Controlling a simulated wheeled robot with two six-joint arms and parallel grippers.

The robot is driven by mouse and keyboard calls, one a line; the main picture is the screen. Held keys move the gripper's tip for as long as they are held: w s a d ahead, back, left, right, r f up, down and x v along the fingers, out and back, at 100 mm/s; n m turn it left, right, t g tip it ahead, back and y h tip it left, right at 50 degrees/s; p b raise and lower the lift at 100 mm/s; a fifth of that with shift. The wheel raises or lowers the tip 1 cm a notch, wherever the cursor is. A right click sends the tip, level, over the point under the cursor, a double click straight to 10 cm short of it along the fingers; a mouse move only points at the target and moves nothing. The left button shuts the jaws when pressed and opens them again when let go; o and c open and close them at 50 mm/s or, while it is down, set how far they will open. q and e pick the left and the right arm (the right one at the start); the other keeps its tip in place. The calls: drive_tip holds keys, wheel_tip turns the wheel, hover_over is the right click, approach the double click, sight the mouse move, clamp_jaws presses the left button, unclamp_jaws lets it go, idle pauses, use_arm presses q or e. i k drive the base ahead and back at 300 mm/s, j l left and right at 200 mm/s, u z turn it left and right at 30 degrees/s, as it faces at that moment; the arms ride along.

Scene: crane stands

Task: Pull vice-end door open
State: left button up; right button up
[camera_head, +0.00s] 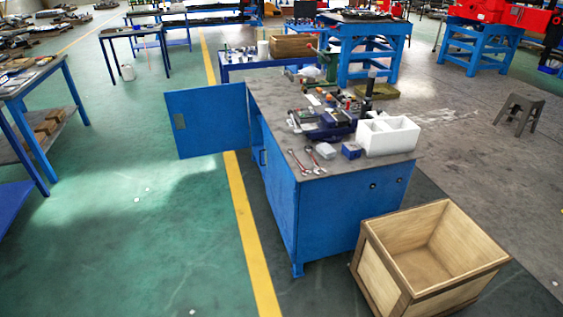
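A blue workbench cabinet (340,212) with a grey top stands right of centre. A blue door (208,120) stands wide open from its left long side, toward the far end, swung out to the left over the floor. A small grey plate shows near the door's outer edge. A gap into the cabinet shows beside it, mostly hidden by the steep angle. The nearer panel (280,198) on that side looks shut, with a small dark handle (263,157) at its far edge. I cannot clearly tell which item on top is the vice. Neither of my grippers is in view.
Tools, a white divided box (388,136), a small blue box (351,150) and wrenches (300,162) lie on the top. An open wooden crate (367,277) stands at the near right. The green floor (150,230) left of the cabinet is clear.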

sight(283, 188)
drive_tip(key=i+j+z, duration=0.15)
drive_tip(key=z, duration=0.2)
drive_tip(key=i+j+z, duration=0.2)
drive_tip(key=z, duration=0.15)
drive_tip(key=i+j+z, duration=0.1)
drive_tip(key=j+z, duration=0.3)
drive_tip(key=i+l, duration=0.05)
drive_tip(key=l, duration=0.05)
